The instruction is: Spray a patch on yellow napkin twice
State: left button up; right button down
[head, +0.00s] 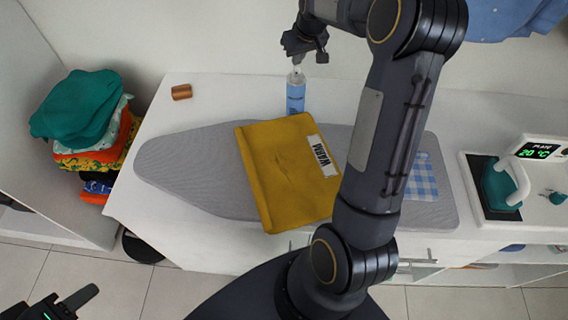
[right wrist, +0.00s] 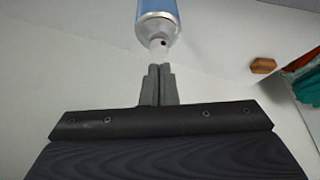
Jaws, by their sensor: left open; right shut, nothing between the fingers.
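The yellow napkin (head: 268,190) lies folded on the grey ironing board, with a white label reading "WARM" at its upper right and faint dark lines near its middle. A blue spray bottle (head: 296,97) with a pale nozzle stands upright behind the napkin; its blue body also shows at the top of the right wrist view (right wrist: 158,12). My right gripper (head: 297,66) is above the bottle. Its fingers (right wrist: 158,70) are shut and empty, with tips right at the nozzle; I cannot tell whether they touch. My left gripper (head: 62,301) is open and empty at the lower left, away from the table.
The ironing board (head: 180,160) lies on a white counter. A small copper-brown object (head: 181,91) stands at the back left. Folded clothes (head: 90,125) are stacked left. A blue checked cloth (head: 423,180) and a teal iron (head: 500,188) on its station are right. My right arm crosses over the board.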

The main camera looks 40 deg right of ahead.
notch_tip(320, 180, up, 6)
jog(key=p, duration=0.4)
dwell(0.4)
jog(key=s+a+r+y, duration=0.2)
jog(key=s+a+r, duration=0.3)
jog(key=s+a, duration=0.4)
jog(key=s+a+f+y, duration=0.1)
jog(key=s+a+f, duration=0.1)
jog(key=s+a, duration=0.6)
jog(key=s+a+f+t+y+b, duration=0.1)
jog(key=s+a+f, duration=0.1)
jog(key=s+a, duration=0.6)
jog(key=s, duration=0.5)
jog(key=shift+s+f+y, duration=0.2)
jog(key=shift+f+y, duration=0.1)
